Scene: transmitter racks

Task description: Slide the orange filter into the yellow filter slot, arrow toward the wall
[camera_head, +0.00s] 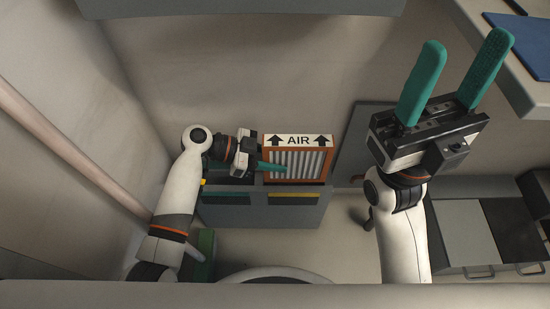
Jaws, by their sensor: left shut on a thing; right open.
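The orange filter (267,164) has a pleated face and a white top label reading AIR between two black arrows. The arrows point up the picture, toward the back wall. My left gripper (270,168) is shut on the filter's left side. The filter is upright over the right part of a grey box unit (262,215). A yellow strip (295,195) on that unit lies just below the filter and marks the yellow filter slot. The slot opening is hidden, and I cannot tell whether the filter's bottom is inside it. My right gripper (458,75) is open and empty, raised at the upper right.
A green strip (226,200) marks the unit's left part. The back wall (240,70) rises behind it. A grey panel (362,140) is right of the filter. A counter (510,60) with a blue item (522,42) is at upper right. Grey drawers (465,235) stand at right.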

